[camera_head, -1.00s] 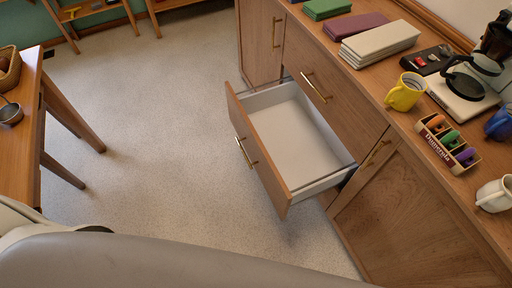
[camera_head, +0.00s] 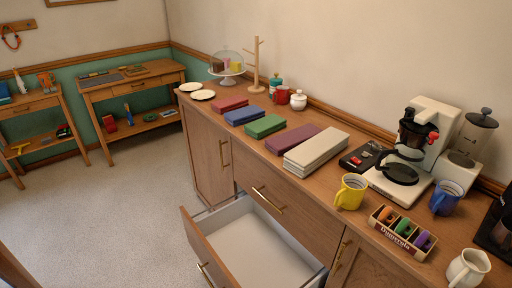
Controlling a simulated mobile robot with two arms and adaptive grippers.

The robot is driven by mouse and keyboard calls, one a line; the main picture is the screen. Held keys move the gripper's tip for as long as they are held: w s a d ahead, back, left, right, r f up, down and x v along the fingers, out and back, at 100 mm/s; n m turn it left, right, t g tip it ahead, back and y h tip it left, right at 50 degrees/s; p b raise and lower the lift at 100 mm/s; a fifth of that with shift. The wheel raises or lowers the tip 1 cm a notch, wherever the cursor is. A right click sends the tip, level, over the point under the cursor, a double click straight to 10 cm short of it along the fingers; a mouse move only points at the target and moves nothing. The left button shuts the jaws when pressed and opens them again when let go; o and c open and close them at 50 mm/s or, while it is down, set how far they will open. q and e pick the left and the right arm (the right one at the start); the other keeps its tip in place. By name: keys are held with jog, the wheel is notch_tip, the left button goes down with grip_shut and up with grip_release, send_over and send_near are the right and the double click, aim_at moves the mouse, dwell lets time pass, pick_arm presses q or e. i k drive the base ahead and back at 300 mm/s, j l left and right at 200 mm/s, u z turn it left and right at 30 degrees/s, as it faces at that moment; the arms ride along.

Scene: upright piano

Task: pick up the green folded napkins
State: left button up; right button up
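The green folded napkins (camera_head: 265,126) lie in a flat stack on the wooden sideboard (camera_head: 222,138). They sit between the blue folded napkins (camera_head: 244,115) and the purple folded napkins (camera_head: 292,139), apart from both. Neither of my grippers shows in the head view.
Red napkins (camera_head: 230,105) and a white stack (camera_head: 316,151) lie in the same row. An open, empty drawer (camera_head: 250,245) juts from the sideboard below. A yellow mug (camera_head: 351,191), a coffee maker (camera_head: 404,155) and a capsule holder (camera_head: 403,232) stand to the right. Floor at left is clear.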

aim_at(260, 129)
jog(key=i+j, duration=0.15)
jog(key=j, duration=0.25)
jog(key=i+j+z, duration=0.15)
jog(key=j, duration=0.2)
jog(key=i+j, duration=0.2)
jog(key=j, duration=0.2)
jog(key=i+j+z, duration=0.15)
jog(key=j, duration=0.25)
